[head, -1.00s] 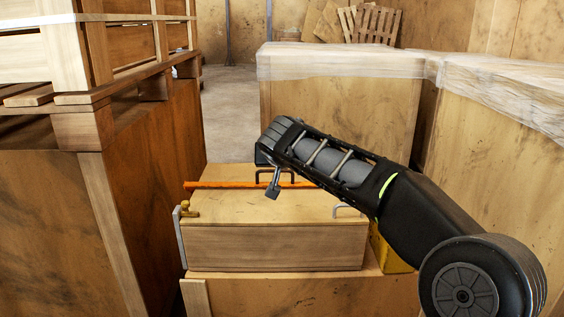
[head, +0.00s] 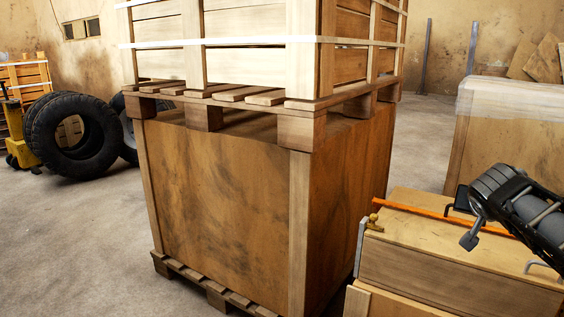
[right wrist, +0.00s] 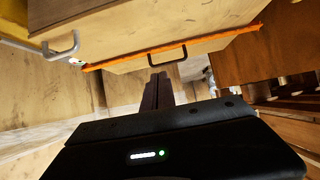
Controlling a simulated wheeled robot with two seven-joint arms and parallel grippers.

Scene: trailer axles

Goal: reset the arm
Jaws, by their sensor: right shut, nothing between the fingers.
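My right arm comes in from the right edge in the head view. Its black and grey end hangs over the wooden box, with a grey tip (head: 469,239) pointing down. In the right wrist view my right gripper (right wrist: 157,82) is a dark, narrow pair of fingers closed together, with nothing between them. The fingers point toward the box's edge but seem apart from it. My left gripper is in neither view.
The wooden box (head: 450,277) has an orange strip (head: 425,210) and handles. A tall crate (head: 220,210) carrying a slatted pallet load (head: 240,60) stands left of it. Tyres (head: 75,135) stand farther left. A plastic-wrapped crate (head: 510,130) is behind. Floor is open at left.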

